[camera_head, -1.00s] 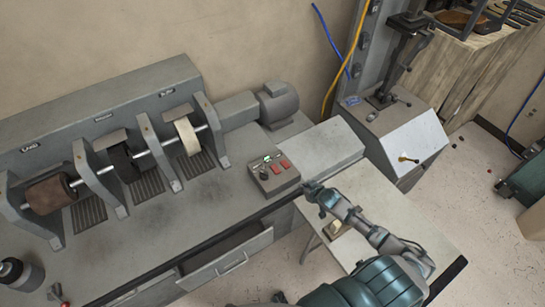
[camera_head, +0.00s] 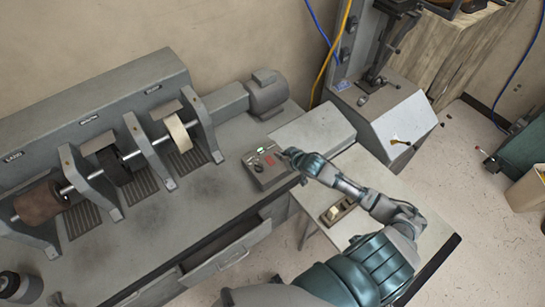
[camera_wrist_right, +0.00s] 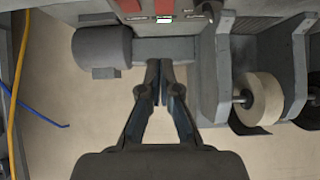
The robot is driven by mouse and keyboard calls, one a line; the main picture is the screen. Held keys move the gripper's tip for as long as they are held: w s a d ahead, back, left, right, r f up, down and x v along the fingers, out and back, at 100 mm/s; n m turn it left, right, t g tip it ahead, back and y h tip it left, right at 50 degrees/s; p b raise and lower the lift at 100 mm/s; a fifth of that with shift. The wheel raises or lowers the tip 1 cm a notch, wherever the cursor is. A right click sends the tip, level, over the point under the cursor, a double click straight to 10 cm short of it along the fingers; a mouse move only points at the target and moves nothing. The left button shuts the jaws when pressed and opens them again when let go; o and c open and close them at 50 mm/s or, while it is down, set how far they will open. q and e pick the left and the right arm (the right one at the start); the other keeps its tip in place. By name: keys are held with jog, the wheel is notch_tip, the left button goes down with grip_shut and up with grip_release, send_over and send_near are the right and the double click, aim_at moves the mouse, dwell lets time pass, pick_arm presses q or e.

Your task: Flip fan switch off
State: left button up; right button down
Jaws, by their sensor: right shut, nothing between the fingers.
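The grey control box (camera_head: 257,183) stands on the bench near its front edge. Its top has a black knob, a red button (camera_head: 270,160) and a small lit green indicator (camera_head: 265,149). In the wrist view, small switches and a bright indicator (camera_wrist_right: 164,19) show at the top edge, beside red buttons (camera_wrist_right: 131,5). I cannot tell which switch is the fan's or its position. My right gripper (camera_head: 285,153) is over the box's right side and hides part of it. In the wrist view its fingers (camera_wrist_right: 160,66) are together and empty. My left gripper is out of view.
A motor (camera_head: 267,94) and a shaft with several wheels (camera_head: 178,134) lie behind and left of the box. An open drawer (camera_head: 228,250) juts out below. A side table with a small switch unit (camera_head: 338,211) is under my right arm.

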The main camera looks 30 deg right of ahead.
send_over(270, 157)
jog(key=s, duration=0.2)
jog(key=f, duration=0.4)
jog(key=shift+w+a+f, duration=0.1)
jog(key=shift+a+f, duration=0.15)
notch_tip(270, 157, down, 2)
jog(key=shift+f, duration=0.25)
jog(key=shift+d+f, duration=0.3)
jog(key=shift+f, duration=0.3)
jog(key=shift+w+a, duration=0.15)
jog(key=shift+w+r, duration=0.1)
jog(key=shift+w, duration=0.6)
jog(key=shift+r, duration=0.15)
